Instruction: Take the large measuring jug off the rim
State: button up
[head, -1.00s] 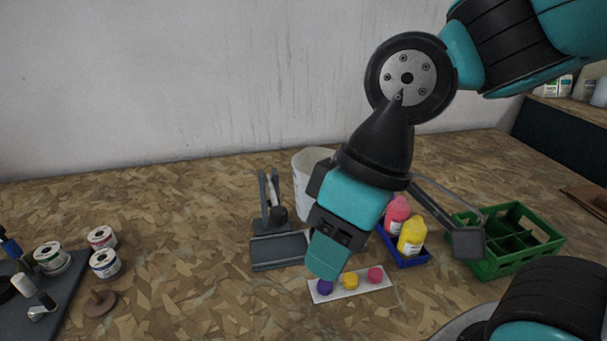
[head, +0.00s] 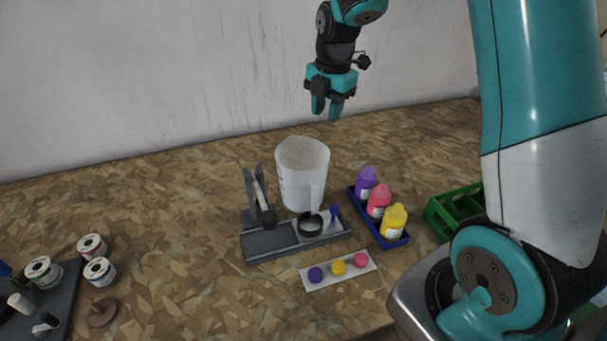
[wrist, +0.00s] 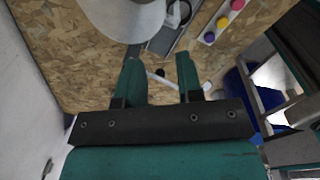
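The large measuring jug (head: 302,172) is whitish and translucent with a wide open top. It stands upright at the back of the grey stand (head: 270,243), partly behind a black ring (head: 311,225); what its base rests on is hidden. My gripper (head: 327,112) is high above the table, behind and slightly right of the jug, clear of it and pointing down. Its two teal fingers are apart with nothing between them. In the wrist view the jug (wrist: 128,18) is cut off by the top edge, beyond the fingertips (wrist: 158,60).
A blue tray (head: 394,243) holds purple, pink and yellow bottles right of the jug. A white strip with coloured knobs (head: 338,271) lies in front. A green crate (head: 437,218) is at the right, spools (head: 44,270) at the left. Table behind the jug is clear.

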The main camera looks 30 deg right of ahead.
jog(key=p, duration=0.3)
send_over(322, 174)
jog(key=shift+n, duration=0.3)
jog(key=f, duration=1.2)
jog(key=shift+w+d+f, duration=0.1)
jog(key=shift+w+d, duration=0.05)
jog(key=shift+d, duration=0.1)
jog(key=shift+a+f+p, duration=0.15)
jog(key=shift+f+p, duration=0.95)
jog(key=shift+f, duration=1.65)
grip_shut()
